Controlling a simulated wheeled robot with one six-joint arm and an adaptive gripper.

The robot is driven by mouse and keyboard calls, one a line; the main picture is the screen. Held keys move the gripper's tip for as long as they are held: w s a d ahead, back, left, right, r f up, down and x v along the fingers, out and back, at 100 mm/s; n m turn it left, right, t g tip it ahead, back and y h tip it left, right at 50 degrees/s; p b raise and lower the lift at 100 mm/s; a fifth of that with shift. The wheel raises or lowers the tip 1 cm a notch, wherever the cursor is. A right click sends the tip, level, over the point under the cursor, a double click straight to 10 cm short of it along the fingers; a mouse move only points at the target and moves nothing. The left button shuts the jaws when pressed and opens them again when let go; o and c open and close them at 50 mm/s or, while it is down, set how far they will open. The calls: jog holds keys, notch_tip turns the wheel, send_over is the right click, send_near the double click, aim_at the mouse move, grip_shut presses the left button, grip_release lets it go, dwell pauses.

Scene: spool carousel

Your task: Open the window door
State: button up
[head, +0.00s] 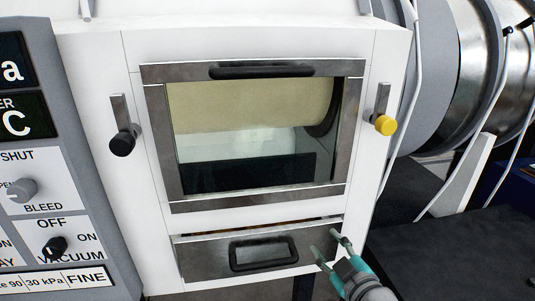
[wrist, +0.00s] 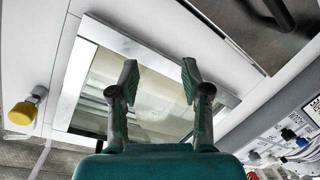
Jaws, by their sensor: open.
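The window door (head: 155,130) is a metal-framed glass panel in the white cabinet front, and it looks closed. A black bar handle (head: 262,71) runs along its top frame. Through the glass I see a pale cream roll. In the wrist view the window frame (wrist: 110,38) lies tilted beyond my fingers. A lever with a black knob (head: 122,143) is left of the door, and a lever with a yellow knob (head: 385,125) is right of it; the yellow knob (wrist: 22,113) also shows in the wrist view. My gripper (head: 328,246) is open and empty, below the door's lower right corner.
A metal drawer (head: 205,258) with a black handle (head: 263,254) sits under the door, with a narrow gap along its top; my gripper is near its right end. A control panel (head: 30,180) with knobs stands at left. Large metal cylinders (head: 460,70) are at right.

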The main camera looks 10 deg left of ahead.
jog(key=w+a+r+n+y, duration=0.2)
jog(key=w+a+r+n, duration=0.1)
jog(key=r, duration=0.7)
jog(key=n+g+y, duration=0.2)
jog(key=n, duration=0.5)
send_near(271, 72)
jog(key=w+f, duration=0.4)
jog(key=f, duration=0.5)
jog(key=s+r+n+g, duration=0.1)
jog(key=s+r+n, duration=0.25)
jog(key=r, duration=0.65)
jog(key=x, duration=1.1)
jog(key=shift+f, duration=0.2)
jog(key=shift+c, duration=0.3)
grip_shut()
